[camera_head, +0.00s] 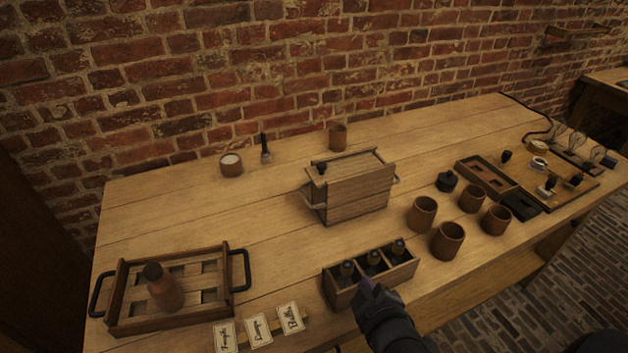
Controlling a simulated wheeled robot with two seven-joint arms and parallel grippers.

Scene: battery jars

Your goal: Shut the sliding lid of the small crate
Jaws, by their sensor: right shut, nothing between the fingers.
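The small crate (358,201) is a wooden box with side handles near the middle of the table. Its lid (356,168) lies over the top, with a small dark knob (322,169) at the left end. I cannot tell at this size whether the lid leaves a gap. My right gripper (369,287) is shut and empty. It is at the front of the table by the compartment box, in front of the crate and apart from it. My left gripper is not in view.
A compartment box (343,297) with dark-topped bottles stands between gripper and crate. Several brown cups (447,241) and a black jar (447,181) stand right of the crate. A handled tray (125,325) with a brown bottle (163,288) is at left, cards (258,331) at front.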

